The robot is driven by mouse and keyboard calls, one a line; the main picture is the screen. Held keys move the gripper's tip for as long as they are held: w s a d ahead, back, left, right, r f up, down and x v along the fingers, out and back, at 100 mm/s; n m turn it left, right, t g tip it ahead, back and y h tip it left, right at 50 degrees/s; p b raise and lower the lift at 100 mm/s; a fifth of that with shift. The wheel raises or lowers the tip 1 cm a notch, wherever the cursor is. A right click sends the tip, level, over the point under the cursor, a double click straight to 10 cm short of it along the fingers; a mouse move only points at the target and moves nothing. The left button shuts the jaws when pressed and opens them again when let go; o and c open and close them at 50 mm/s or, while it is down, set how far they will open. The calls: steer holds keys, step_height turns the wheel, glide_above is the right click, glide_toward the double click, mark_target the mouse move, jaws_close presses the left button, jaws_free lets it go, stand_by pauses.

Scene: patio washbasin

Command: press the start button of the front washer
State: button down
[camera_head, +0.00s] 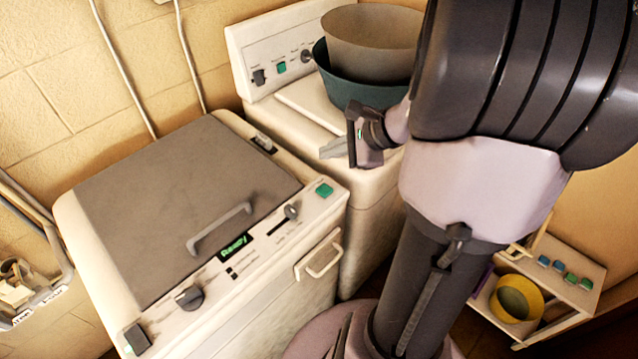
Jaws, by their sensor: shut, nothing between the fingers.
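The front washer (165,315) is a cream top-loading machine with a closed grey lid (170,200) and a bar handle. Its front control strip has a lit display (235,246) reading "Ready", a round dark knob (190,297), a slider (290,212) and a dark square button (137,338) at the left end. A green square button (324,188) sits at the strip's right end; no label on it is readable. My gripper (325,152) is shut and empty, above and behind the green button, apart from it, in front of the rear washer.
The rear washer (375,205) carries a teal tub with a beige basin (372,45) in it, close behind my gripper. Its back panel has another green button (281,67). A low shelf with a yellow bucket (516,298) stands at right. The space above the grey lid is clear.

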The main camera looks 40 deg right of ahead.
mark_target(328, 191)
steer(key=shift+f+b, duration=3.55)
steer(key=shift+f, duration=0.8)
steer(key=shift+f+b, duration=0.45)
steer(key=shift+b, duration=0.05)
steer(key=shift+f+b, duration=0.45)
steer(key=shift+b, duration=0.05)
steer(key=shift+r+p, duration=0.7)
steer(key=shift+r, duration=0.2)
step_height(328, 191, up, 5)
steer(key=p, duration=0.4)
steer(key=shift+r, duration=0.1)
